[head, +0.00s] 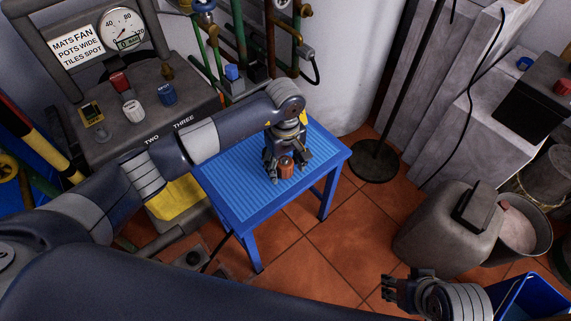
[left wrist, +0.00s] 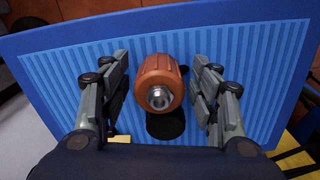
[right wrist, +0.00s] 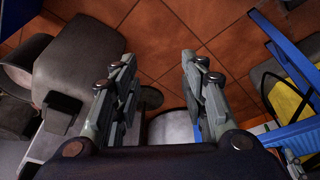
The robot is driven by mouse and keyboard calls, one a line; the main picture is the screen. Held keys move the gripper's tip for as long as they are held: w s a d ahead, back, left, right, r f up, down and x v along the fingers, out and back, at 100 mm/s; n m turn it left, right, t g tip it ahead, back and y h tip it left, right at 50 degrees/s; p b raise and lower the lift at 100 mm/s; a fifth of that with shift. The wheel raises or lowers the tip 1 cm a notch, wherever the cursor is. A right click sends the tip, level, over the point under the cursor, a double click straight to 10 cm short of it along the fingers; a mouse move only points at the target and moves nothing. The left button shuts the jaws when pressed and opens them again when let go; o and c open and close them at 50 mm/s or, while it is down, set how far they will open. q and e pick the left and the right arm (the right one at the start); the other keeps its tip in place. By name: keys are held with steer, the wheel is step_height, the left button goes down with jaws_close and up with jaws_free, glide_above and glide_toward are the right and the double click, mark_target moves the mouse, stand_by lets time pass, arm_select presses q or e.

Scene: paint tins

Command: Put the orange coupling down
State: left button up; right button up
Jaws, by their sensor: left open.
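The orange coupling (head: 286,168) is on the ribbed blue top of a small table (head: 232,187), near the middle of its right half. In the left wrist view the coupling (left wrist: 157,72) shows its metal end towards the camera, with a dark shadow beside it. My left gripper (head: 288,170) points down over the table, its fingers open on both sides of the coupling. Gaps show between the coupling and both fingers in the left wrist view. My right gripper (right wrist: 157,62) is open and empty, away from the table; it also shows at the lower right in the head view (head: 389,286).
A control panel with a gauge (head: 122,28) stands behind left, and pipes with valves (head: 240,45) stand behind the table. A round black stand base (head: 375,162) is to the right. A grey canister (head: 445,225) and a blue crate (head: 530,298) are at right. Bare ribbed tabletop surrounds the coupling.

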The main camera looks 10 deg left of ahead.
mark_target(285, 162)
arm_select(q)
steer(key=shift+r, duration=0.45)
step_height(285, 162, up, 3)
steer(key=shift+w+r+p, duration=0.1)
steer(key=shift+r+p, duration=0.05)
steer(key=shift+p, duration=0.3)
step_height(285, 162, up, 8)
steer(key=p, duration=0.1)
arm_select(e)
steer(key=x, duration=0.5)
steer(key=shift+f, duration=0.15)
arm_select(q)
steer(key=shift+s, duration=0.2)
arm_select(e)
steer(key=shift+s+a, duration=0.1)
steer(key=shift+s, duration=0.05)
